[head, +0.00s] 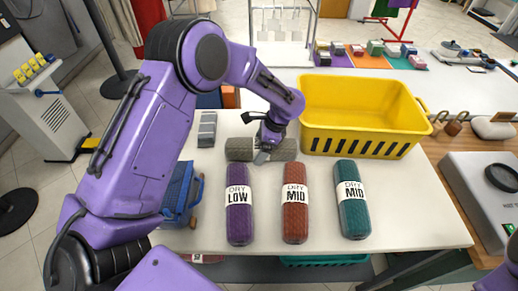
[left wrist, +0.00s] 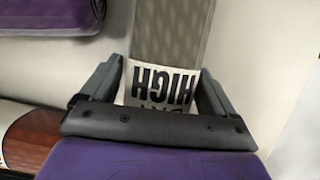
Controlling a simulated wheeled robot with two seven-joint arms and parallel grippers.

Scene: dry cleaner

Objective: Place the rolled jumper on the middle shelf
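A grey rolled jumper (head: 240,149) lies crosswise on the white counter, behind a row of other rolls. In the left wrist view the grey roll (left wrist: 168,35) has a white label reading HIGH. My left gripper (head: 262,155) is down at the roll's middle. In the left wrist view its two fingers (left wrist: 163,88) stand on either side of the label, very close to the roll; whether they press on it I cannot tell. My right gripper is out of view. I cannot make out the middle shelf.
Purple (head: 239,215), red (head: 295,215) and teal (head: 352,212) rolls lie in front of the grey one. A yellow basket (head: 360,105) stands behind right. A blue item (head: 178,190) is at left. A grey box (head: 485,195) is at right. The counter's front right is clear.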

